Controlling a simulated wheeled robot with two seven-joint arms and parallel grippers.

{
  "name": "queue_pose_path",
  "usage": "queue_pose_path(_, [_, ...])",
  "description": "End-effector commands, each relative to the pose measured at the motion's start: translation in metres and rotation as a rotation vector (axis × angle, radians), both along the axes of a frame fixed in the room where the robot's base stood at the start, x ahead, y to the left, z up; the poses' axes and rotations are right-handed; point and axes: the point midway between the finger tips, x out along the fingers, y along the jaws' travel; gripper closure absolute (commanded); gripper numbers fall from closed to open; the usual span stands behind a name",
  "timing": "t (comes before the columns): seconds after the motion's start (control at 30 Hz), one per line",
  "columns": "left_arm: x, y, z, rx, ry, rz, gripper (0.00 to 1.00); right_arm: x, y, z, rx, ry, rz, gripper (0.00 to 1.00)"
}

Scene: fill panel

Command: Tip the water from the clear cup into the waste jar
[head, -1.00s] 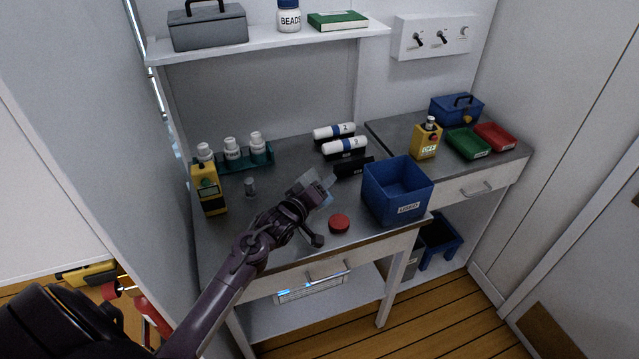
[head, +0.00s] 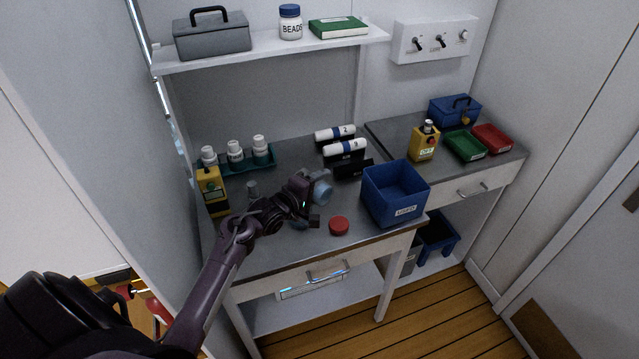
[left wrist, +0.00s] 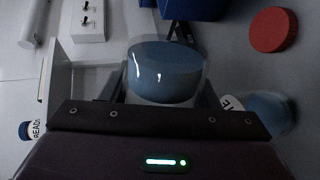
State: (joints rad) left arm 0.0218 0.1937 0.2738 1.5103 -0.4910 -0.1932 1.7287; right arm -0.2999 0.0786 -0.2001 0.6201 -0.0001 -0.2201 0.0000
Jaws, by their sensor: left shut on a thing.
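My left gripper (head: 308,188) is shut on the clear cup (head: 321,192), above the middle of the grey bench. In the left wrist view the cup (left wrist: 165,75) sits between the fingers and bluish water shows in it. I cannot tell its exact tilt. A bluish jar with a white label (left wrist: 268,112), likely the waste jar, shows at the right of the left wrist view, partly cut off by the gripper body. In the head view my gripper mostly hides it; only a bluish bit (head: 299,225) shows beneath. My right gripper is not in view.
A red lid (head: 339,226) lies near the bench front. A blue bin (head: 392,208) stands right of it. Labelled rolls (head: 345,148) lie behind. A yellow device (head: 212,190) and a teal rack of white-capped bottles (head: 262,158) stand at the left.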

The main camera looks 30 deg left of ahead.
Motion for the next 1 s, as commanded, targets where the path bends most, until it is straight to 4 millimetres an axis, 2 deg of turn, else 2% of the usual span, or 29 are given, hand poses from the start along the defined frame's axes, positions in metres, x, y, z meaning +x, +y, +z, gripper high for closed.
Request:
queue_pose_path(0.7, [0.002, 0.007, 0.016, -0.214, 0.038, 0.002, 0.68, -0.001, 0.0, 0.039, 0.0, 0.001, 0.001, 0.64])
queue_pose_path(1.0, [0.003, 0.011, 0.022, -0.321, 0.057, 0.0, 0.68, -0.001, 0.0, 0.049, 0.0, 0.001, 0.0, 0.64])
